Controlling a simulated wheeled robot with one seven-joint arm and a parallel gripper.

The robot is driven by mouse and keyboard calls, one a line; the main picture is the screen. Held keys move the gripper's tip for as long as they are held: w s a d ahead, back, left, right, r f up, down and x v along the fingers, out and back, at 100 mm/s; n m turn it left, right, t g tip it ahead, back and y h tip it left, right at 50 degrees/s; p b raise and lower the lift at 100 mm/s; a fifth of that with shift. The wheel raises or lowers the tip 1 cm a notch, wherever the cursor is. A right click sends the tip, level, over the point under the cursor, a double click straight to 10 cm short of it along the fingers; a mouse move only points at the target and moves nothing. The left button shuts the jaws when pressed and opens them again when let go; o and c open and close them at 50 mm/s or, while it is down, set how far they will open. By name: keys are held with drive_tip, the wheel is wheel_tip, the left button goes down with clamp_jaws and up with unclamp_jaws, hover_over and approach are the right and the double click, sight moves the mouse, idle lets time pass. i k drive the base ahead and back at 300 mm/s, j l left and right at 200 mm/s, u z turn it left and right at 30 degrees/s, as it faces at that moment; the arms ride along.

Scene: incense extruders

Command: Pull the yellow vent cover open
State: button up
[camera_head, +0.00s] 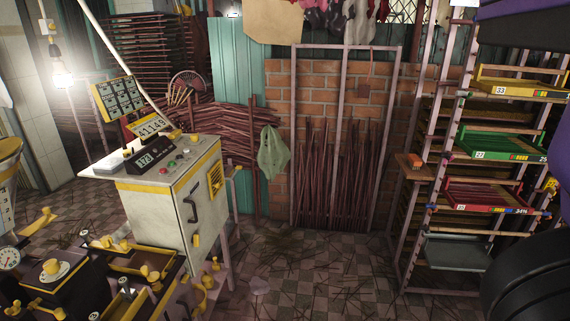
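The yellow vent cover (216,179) is a small slatted panel on the right-facing side of a white control cabinet (172,217). It sits near the upper right corner of that side and looks flush, though it is too small to tell for sure. A dark handle (192,203) and a yellow knob (195,240) are on the same side, lower and to the left. My gripper is not in view. Dark rounded parts at the right edge look like my arm, well apart from the cabinet.
Extruder machinery with yellow knobs (51,267) stands at the lower left. A rack with coloured trays (490,147) stands at the right. Incense sticks lean in a metal frame (346,48) by the brick wall. The tiled floor (318,270) between is open, with scattered sticks.

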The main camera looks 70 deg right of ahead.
sight(218, 186)
drive_tip(key=z, duration=1.1)
drive_tip(key=i+l, duration=0.2)
drive_tip(key=i, duration=0.2)
drive_tip(key=i+l+z, duration=0.15)
drive_tip(key=i, duration=0.25)
drive_tip(key=i+l, duration=0.2)
drive_tip(key=i, duration=0.2)
drive_tip(key=k+z, duration=0.05)
